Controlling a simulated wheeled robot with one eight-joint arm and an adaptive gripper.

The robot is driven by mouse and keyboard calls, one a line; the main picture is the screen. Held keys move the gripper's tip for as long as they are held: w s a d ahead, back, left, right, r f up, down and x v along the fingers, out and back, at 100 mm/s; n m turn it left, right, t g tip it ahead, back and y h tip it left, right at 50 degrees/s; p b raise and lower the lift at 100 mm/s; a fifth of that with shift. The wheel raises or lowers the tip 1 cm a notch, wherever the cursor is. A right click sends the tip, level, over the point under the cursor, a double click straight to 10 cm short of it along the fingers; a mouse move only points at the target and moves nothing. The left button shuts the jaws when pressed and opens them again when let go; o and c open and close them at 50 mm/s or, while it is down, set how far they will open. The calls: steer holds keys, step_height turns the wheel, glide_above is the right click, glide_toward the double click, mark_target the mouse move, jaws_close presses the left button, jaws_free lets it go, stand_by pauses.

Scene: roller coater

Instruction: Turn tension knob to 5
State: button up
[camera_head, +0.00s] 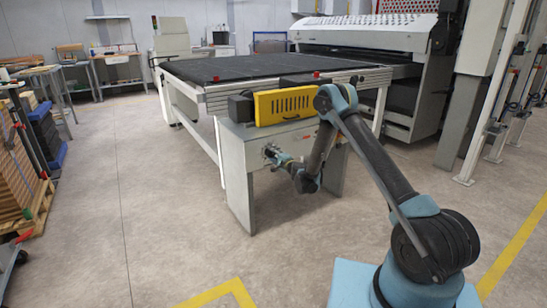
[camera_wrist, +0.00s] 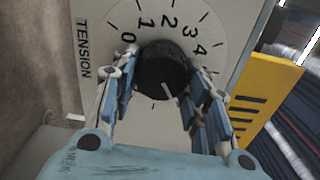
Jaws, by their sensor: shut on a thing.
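The black tension knob (camera_wrist: 161,72) sits on a pale dial plate (camera_wrist: 100,20) beside the word TENSION. The dial's numbers 0 to 4 show around the knob's upper side; any 5 is hidden behind my right-hand finger or too unclear to read. A white mark on the knob points down and slightly right in the wrist view, towards my gripper's palm. My gripper (camera_wrist: 160,88) has its two blue-padded fingers on either side of the knob and is shut on it. In the head view my gripper (camera_head: 275,156) is at the front panel of the machine (camera_head: 237,150), hiding the knob.
A yellow slotted guard (camera_head: 285,105) is above the panel, and shows at right in the wrist view (camera_wrist: 265,95). A dark conveyor bed (camera_head: 260,66) stretches behind it. Pallet stacks (camera_head: 20,170) stand far left. The floor left of the machine is clear.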

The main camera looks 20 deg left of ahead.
steer(key=n, duration=0.5)
steer(key=shift+s+a+n, duration=0.1)
steer(key=shift+s+n, duration=0.1)
steer(key=shift+n, duration=0.1)
steer(key=n, duration=0.5)
steer(key=shift+r, duration=0.15)
stand_by(0.3)
steer(key=o, duration=1)
steer(key=shift+o, duration=0.2)
steer(key=v, duration=0.7)
